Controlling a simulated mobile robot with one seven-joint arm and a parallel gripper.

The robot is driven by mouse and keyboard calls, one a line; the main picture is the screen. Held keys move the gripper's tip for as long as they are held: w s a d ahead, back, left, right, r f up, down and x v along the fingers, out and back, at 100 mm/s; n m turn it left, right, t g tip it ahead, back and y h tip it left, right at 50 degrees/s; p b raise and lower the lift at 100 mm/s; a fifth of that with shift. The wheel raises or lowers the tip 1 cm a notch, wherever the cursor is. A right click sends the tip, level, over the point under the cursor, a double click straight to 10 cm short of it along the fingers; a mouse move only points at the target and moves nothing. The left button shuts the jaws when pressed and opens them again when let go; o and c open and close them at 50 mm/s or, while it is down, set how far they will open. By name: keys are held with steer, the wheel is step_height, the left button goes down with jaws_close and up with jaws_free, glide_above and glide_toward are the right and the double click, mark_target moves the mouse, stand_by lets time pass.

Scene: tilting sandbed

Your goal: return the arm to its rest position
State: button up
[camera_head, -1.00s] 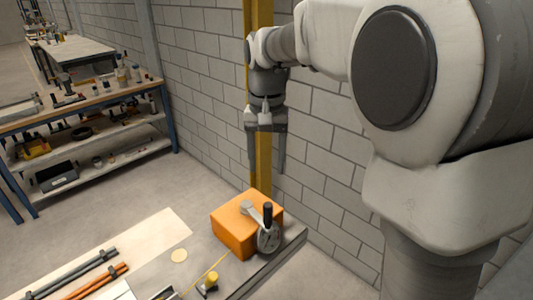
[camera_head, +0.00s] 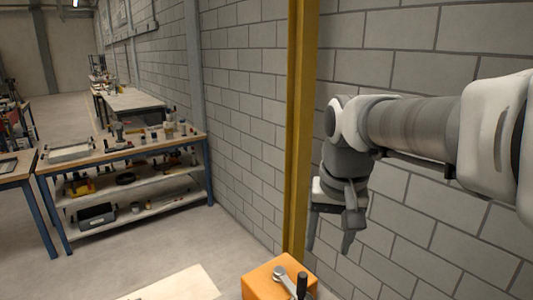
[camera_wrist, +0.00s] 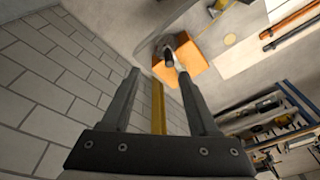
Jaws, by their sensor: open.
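My gripper (camera_head: 328,232) hangs pointing down in front of the grey block wall, above and to the right of an orange box. Its two dark fingers are apart with nothing between them. In the wrist view my gripper (camera_wrist: 160,85) also shows open and empty. The orange box (camera_head: 266,281) with a dark-handled lever (camera_head: 290,280) stands at the bottom edge of the head view, partly cut off. The box also shows beyond the fingertips in the wrist view (camera_wrist: 192,60), apart from them. My arm reaches in from the right.
A yellow post (camera_head: 300,130) stands close to the left of my gripper, along the block wall (camera_head: 410,60). A workbench (camera_head: 130,150) with tools and a lower shelf stands at the left. The floor (camera_head: 150,255) between bench and box is open.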

steer(key=s+d+f+n+t, duration=0.1)
steer(key=s, duration=0.5)
steer(key=s+d+f+n+t, duration=0.1)
steer(key=s+f+t, duration=0.1)
steer(key=s, duration=0.4)
steer(key=shift+s+d+f, duration=0.15)
steer(key=shift+d+f, duration=0.15)
steer(key=shift+d, duration=0.05)
